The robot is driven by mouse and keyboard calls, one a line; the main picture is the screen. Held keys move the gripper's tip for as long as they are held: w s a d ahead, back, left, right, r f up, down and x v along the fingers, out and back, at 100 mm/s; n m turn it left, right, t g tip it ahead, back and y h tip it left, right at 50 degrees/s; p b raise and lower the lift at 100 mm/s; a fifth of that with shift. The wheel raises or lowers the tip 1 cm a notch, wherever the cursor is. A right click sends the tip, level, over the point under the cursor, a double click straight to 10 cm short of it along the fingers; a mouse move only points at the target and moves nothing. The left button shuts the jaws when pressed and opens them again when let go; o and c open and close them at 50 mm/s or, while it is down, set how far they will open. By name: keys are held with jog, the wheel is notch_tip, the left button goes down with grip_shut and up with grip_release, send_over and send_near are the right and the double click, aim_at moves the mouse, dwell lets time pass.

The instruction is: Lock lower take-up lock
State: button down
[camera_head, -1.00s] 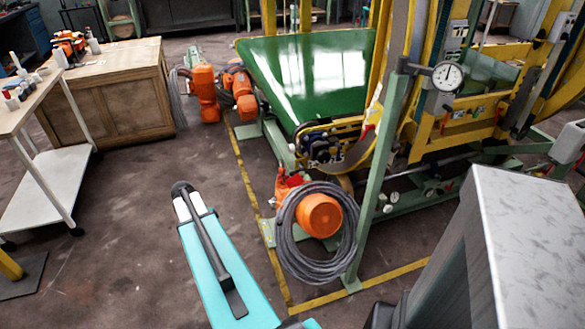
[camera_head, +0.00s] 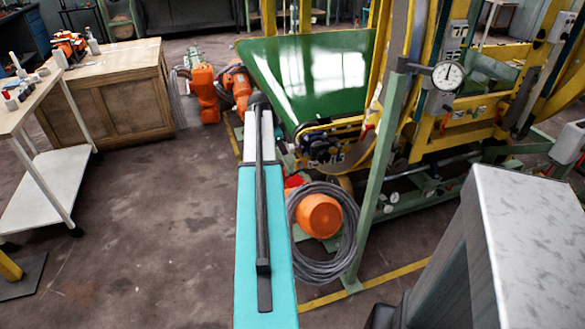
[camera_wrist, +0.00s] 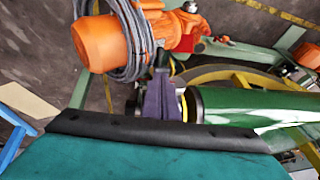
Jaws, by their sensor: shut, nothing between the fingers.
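In the wrist view two dark purplish fingers, my gripper (camera_wrist: 161,97), are together and look empty. They stand in front of the left end of a green roller (camera_wrist: 250,106). I cannot tell whether they touch it. The lower take-up lock cannot be made out for certain. A cluster of dark parts (camera_head: 326,147) sits at the lower end of the machine's green sloping panel (camera_head: 315,80) in the head view. My teal arm covers part of the area left of it, and my gripper is not visible there.
An orange motor (camera_head: 319,216) with a coiled grey cable (camera_head: 325,268) hangs beside a green post (camera_head: 378,180); the motor also shows in the wrist view (camera_wrist: 101,42). A wooden cabinet (camera_head: 115,95) stands left; floor between is clear.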

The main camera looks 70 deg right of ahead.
aim_at(292, 174)
jog(key=shift+f, duration=0.15)
jog(key=p+x, duration=0.1)
jog(key=x, duration=1.2)
jog(key=shift+d+f, duration=0.2)
jog(key=shift+f, duration=0.15)
jog(key=shift+d, duration=0.2)
jog(key=shift+a, duration=0.15)
jog(key=shift+s, duration=0.2)
jog(key=shift+f, duration=0.1)
